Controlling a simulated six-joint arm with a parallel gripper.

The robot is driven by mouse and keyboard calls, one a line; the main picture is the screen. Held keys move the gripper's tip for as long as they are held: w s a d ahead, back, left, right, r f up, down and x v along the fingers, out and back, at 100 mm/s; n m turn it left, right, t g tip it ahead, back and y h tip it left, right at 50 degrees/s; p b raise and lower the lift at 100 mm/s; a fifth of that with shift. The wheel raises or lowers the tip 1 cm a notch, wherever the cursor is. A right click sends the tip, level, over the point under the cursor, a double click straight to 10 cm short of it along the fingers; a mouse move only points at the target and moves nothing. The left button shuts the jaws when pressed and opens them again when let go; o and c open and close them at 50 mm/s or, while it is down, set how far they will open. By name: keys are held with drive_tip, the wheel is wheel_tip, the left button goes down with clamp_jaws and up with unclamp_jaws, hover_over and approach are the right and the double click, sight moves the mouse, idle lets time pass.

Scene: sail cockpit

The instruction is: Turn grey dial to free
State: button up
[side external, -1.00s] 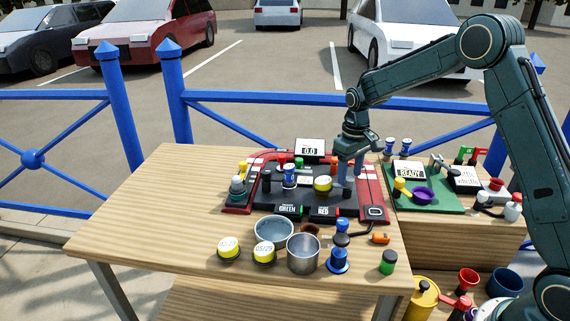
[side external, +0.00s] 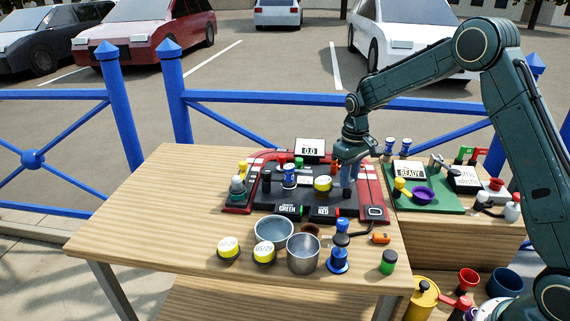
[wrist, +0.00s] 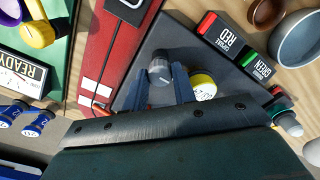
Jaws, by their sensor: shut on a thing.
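The grey dial (wrist: 160,66) shows in the wrist view between the two blue fingertips of my gripper (wrist: 164,80). It has a round grey top with a pale mark line. The fingers are shut on it. In the side view my gripper (side external: 348,178) reaches down to the right part of the dark panel (side external: 264,199), and it hides the dial there. The word free cannot be read on the panel in either view. A yellow-topped knob (side external: 322,184) stands just left of my gripper in the side view, and its top (wrist: 202,86) is close beside the right finger in the wrist view.
Label blocks reading RED (side external: 323,212) and GREEN (side external: 288,211) sit at the panel's front edge. A display reading 0.0 (side external: 309,150) stands behind. A green board (side external: 428,199) with a READY sign lies to the right.

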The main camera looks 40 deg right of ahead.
drive_tip(key=m, duration=1.1)
drive_tip(key=shift+m, duration=0.4)
drive_tip(key=shift+r, duration=0.1)
idle(0.4)
drive_tip(key=o, duration=1)
wheel_tip(320, 180, up, 14)
